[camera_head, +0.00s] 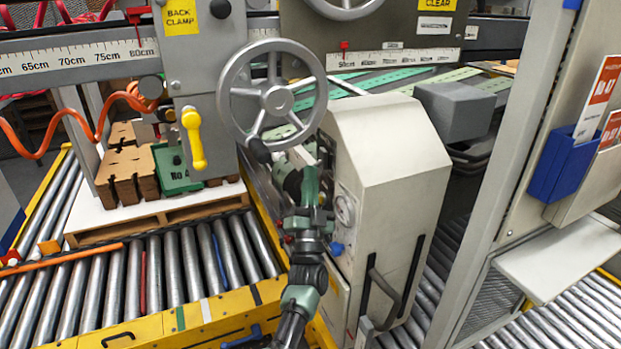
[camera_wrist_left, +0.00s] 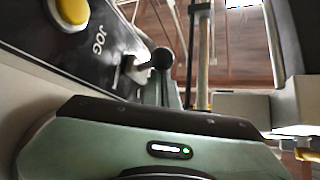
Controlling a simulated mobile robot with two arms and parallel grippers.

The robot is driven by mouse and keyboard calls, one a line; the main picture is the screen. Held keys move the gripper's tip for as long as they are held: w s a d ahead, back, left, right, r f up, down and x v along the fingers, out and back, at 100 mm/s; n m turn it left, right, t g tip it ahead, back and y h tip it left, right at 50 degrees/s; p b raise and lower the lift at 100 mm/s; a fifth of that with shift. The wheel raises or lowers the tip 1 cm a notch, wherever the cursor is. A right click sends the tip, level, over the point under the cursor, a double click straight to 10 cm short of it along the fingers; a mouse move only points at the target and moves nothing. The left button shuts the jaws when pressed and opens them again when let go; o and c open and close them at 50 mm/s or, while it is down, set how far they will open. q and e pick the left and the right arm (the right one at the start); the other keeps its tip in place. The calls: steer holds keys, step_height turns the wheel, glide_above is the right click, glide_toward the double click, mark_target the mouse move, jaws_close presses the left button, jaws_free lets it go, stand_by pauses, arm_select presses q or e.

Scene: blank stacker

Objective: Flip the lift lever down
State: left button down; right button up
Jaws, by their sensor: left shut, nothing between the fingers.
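A short lever with a black ball knob (camera_wrist_left: 162,58) stands out from a dark panel marked JOG in the left wrist view. It looks like the lift lever, but no lift label is readable. My left gripper (camera_head: 318,158) is shut and empty, close to the panel side of the beige cabinet (camera_head: 385,140), behind the handwheel rim. Its fingertips are partly hidden, and I cannot tell if they touch the lever. The lever itself is not clearly visible in the head view. My right gripper is not in view.
A grey handwheel (camera_head: 277,99) stands just left of the gripper. A yellow lever (camera_head: 194,140) hangs below the BACK CLAMP sign. A yellow button (camera_wrist_left: 72,10) sits near the black knob. Brown blanks (camera_head: 128,172) rest on a pallet over rollers at left.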

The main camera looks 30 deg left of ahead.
arm_select(q)
steer(key=b+v, duration=0.1)
steer(key=v, duration=0.6)
steer(key=shift+s+d+f, duration=0.15)
steer(key=shift+s+f, duration=0.1)
steer(key=shift+f, duration=0.05)
stand_by(0.3)
